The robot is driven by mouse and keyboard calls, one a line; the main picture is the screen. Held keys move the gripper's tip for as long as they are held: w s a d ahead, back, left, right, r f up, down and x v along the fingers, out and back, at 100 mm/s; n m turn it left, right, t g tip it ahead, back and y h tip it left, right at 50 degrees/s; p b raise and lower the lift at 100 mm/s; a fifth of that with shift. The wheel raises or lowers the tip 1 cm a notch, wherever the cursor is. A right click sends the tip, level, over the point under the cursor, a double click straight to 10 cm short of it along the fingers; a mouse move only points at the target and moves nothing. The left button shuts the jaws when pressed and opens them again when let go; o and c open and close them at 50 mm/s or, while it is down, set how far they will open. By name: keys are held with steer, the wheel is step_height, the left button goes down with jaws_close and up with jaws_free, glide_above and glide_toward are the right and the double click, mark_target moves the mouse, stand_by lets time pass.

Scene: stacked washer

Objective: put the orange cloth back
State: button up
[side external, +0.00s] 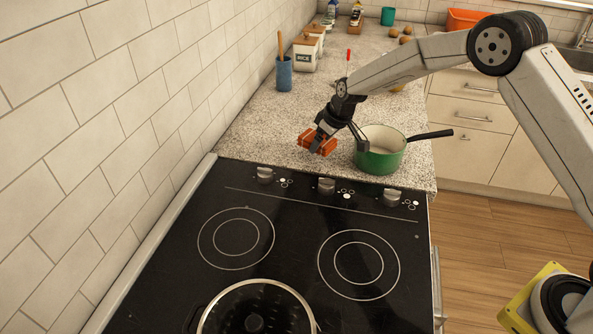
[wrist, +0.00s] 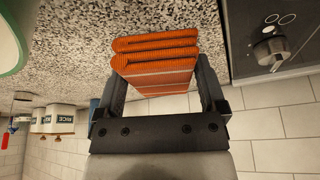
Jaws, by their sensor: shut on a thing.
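The orange cloth (side external: 318,143) is folded, with pale stripes, and is held by my gripper (side external: 330,140) above the granite counter, just behind the stove's back edge. In the wrist view the cloth (wrist: 158,62) sits between the two dark fingers of my gripper (wrist: 160,95), which are shut on it. In the side view the cloth is left of the green pot. I cannot tell whether it touches the counter.
A green pot (side external: 380,155) with a black handle stands close to my gripper's right. The black stove (side external: 300,225) is in front, with a lidded pan (side external: 257,310). A blue utensil cup (side external: 284,75) and white canisters (side external: 306,52) stand behind. Counter (side external: 255,130) left of the cloth is clear.

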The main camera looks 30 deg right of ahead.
mark_target(321, 158)
steer(key=shift+w+f, duration=0.15)
steer(key=shift+f, duration=1.55)
steer(key=shift+f, duration=0.2)
steer(key=o, duration=1)
steer(key=shift+r, duration=0.2)
steer(key=v, duration=1.2)
